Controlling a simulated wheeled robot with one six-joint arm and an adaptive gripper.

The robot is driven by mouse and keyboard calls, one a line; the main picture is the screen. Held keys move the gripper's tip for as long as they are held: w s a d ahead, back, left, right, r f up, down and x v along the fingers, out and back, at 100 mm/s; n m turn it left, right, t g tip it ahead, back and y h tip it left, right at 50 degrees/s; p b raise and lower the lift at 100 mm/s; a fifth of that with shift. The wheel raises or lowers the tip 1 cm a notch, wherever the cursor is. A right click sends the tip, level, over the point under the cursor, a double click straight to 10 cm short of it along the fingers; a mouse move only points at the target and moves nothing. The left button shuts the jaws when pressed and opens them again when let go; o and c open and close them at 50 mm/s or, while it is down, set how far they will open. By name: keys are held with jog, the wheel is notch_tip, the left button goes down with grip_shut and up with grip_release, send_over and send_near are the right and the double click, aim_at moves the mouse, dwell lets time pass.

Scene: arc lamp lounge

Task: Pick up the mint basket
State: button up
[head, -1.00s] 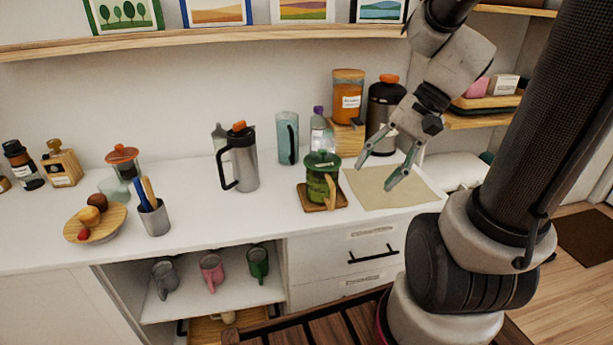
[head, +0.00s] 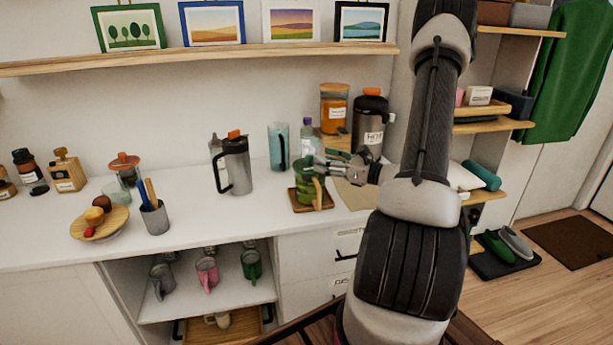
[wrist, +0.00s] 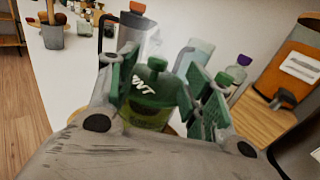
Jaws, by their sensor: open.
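The mint basket is a green piece with white lettering ending in "NT" and a round knob, seen in the wrist view (wrist: 150,88). It sits in the top of a clear green-tinted glass pot (head: 309,190) with a handle, on a square wooden coaster (head: 301,208). My gripper (head: 318,166) is open and comes in from the right at the height of the pot's top. In the wrist view its two green-padded fingers (wrist: 164,78) are on either side of the basket. I cannot tell whether they touch it. My fingers partly hide the basket in the head view.
A steel jug (head: 235,165), a blue pitcher (head: 279,147) and a purple-capped bottle (head: 308,138) stand behind and left. A dark canister (head: 370,122) stands behind right. A beige mat (head: 352,195) lies right of the coaster.

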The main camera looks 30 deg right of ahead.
aim_at(310, 154)
jog(key=x, duration=0.5)
jog(key=shift+w+a+r, duration=0.15)
jog(key=shift+w+a, duration=0.15)
jog(key=shift+a, duration=0.05)
jog(key=shift+c, duration=0.2)
grip_shut()
jog(key=shift+r, duration=0.1)
